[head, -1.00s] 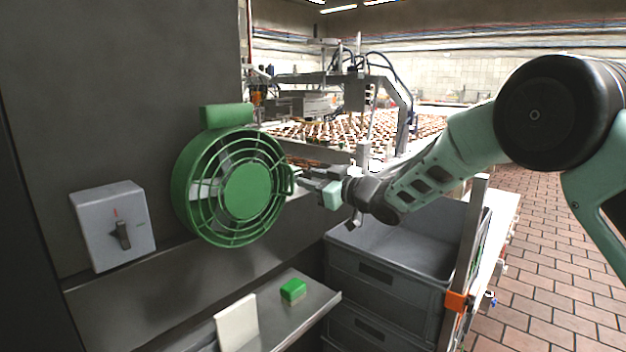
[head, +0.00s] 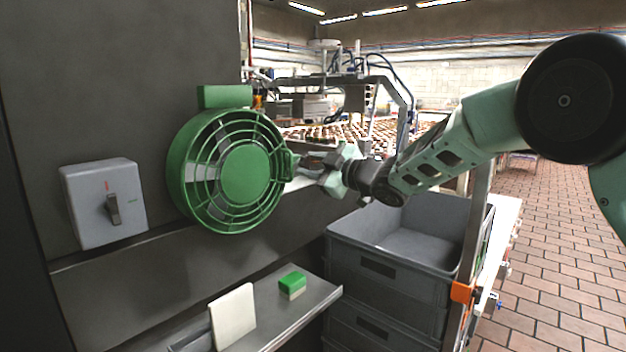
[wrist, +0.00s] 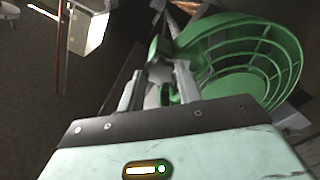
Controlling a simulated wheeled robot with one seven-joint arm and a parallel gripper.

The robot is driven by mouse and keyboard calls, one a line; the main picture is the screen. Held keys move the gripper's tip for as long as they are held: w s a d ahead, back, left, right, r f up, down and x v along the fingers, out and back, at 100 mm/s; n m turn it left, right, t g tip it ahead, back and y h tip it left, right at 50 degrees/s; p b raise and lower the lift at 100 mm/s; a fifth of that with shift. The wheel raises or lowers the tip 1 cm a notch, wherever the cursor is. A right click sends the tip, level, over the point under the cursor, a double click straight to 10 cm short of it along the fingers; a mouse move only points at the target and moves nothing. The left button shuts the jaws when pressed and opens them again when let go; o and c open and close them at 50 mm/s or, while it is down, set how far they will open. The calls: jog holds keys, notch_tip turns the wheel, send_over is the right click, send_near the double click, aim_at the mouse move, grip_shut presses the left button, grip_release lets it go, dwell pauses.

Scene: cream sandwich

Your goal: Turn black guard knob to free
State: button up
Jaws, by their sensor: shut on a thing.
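The round green guard (head: 243,176) with wire bars stands on the dark panel; it also shows in the wrist view (wrist: 275,45). A green tab (head: 288,160) juts from its right edge. My gripper (head: 300,166) is at this tab, with its jaws shut on it. In the wrist view my gripper (wrist: 158,88) has a small piece between its fingers, partly hidden. I see no black knob on the guard itself. A dark knob (head: 113,209) sits on a grey switch box (head: 92,220) left of the guard, apart from my gripper; its handle stands nearly upright below a red mark.
A metal shelf (head: 312,298) below the guard bears a green-topped block (head: 292,285) and a cream slab (head: 233,315). Grey crates (head: 380,268) stand right of it, below my arm. A conveyor with rows of sweets lies behind. Tiled floor is clear at the right.

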jog(key=n+b, duration=0.6)
jog(key=shift+f+n, duration=0.3)
jog(key=n+b, duration=0.2)
jog(key=b, duration=0.1)
jog(key=shift+n, duration=0.3)
jog(key=shift+a+r+n+b, duration=0.1)
jog(key=shift+r+n+b, duration=0.05)
jog(key=shift+n+b, duration=1.2)
jog(key=shift+n, duration=0.35)
jog(key=o, duration=0.7)
jog(key=v, duration=1.7)
jog(key=shift+s, duration=0.2)
